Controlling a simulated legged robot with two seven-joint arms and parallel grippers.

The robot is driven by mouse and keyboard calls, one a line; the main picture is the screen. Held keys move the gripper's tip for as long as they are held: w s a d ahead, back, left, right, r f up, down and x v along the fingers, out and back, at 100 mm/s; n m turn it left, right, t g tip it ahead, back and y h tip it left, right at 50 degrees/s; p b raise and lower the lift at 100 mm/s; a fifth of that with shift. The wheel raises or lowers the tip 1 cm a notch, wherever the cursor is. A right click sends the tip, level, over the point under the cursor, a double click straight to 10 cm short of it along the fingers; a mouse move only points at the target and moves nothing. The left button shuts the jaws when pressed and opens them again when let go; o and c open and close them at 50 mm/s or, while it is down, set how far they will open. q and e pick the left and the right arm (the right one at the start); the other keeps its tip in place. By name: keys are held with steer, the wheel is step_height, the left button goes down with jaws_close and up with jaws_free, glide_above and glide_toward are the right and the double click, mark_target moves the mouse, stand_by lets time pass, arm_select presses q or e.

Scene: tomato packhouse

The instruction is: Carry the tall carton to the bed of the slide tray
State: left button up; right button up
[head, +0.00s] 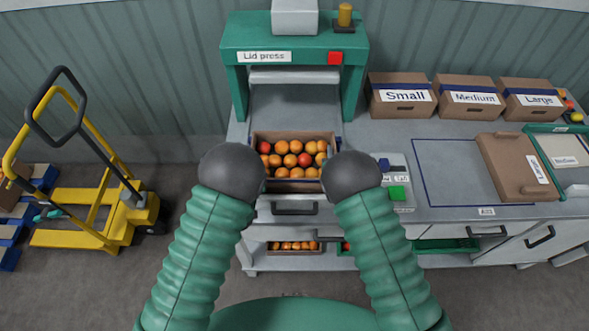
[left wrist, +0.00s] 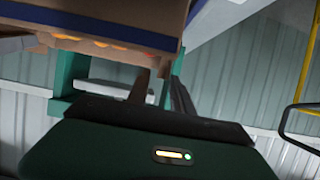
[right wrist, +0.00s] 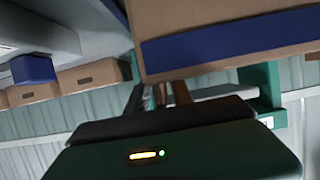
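The tall carton (head: 294,185), an open brown box with a blue band, is full of orange and red tomatoes. It is between my two hands at the bench's front, before the lid press. My left gripper (left wrist: 162,80) is at its left end wall and my right gripper (right wrist: 160,88) at its right end wall; both look shut on the walls. Dark round wrists hide the fingers in the head view. The grey bed (head: 295,108) under the press, apparently the slide tray, is empty where it shows. Whether the carton's base touches anything is hidden.
The green lid press (head: 293,50) frames the bed with two posts. Cartons marked Small (head: 401,108), Medium (head: 470,108) and Large (head: 530,112) line the bench's back. A flat brown piece (head: 517,170) lies at right. A yellow pallet jack (head: 90,210) stands at left.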

arm_select(q)
steer(key=v, duration=0.5)
steer(key=shift+s, duration=0.15)
arm_select(e)
steer(key=v, duration=1.2)
steer(key=shift+d, duration=0.25)
steer(key=shift+s+f, duration=0.1)
